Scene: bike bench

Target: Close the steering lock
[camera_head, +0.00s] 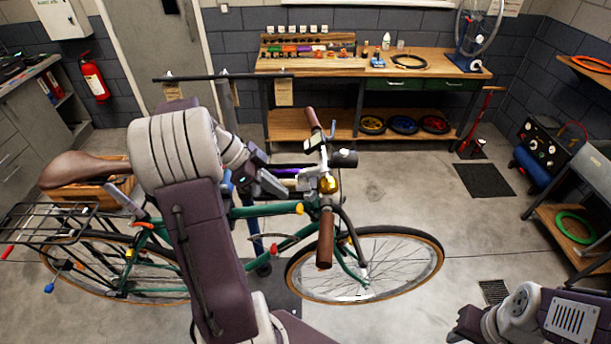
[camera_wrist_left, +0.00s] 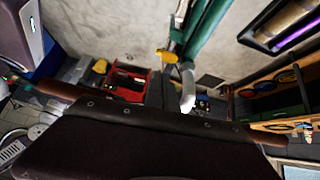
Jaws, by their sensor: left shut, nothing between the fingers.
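The green bike (camera_head: 262,210) stands side-on with its front wheel to the right. A small yellow lever (camera_head: 299,208) sits on the frame just behind the head tube. A yellow piece (camera_wrist_left: 167,55) on a green tube also shows in the left wrist view. I cannot tell for sure which part is the steering lock, or how it is set. My left gripper (camera_head: 287,188) is shut and empty, above the top tube and behind the handlebar. Its fingertips are hard to make out. My right gripper (camera_head: 465,325) is at the bottom right, away from the bike; its fingers are unclear.
The handlebar has brown grips (camera_head: 325,240) and a brass bell (camera_head: 328,184), close to my left gripper. A brown saddle (camera_head: 85,168) is at the left. A wooden workbench (camera_head: 430,62) stands behind. The floor right of the front wheel is mostly clear.

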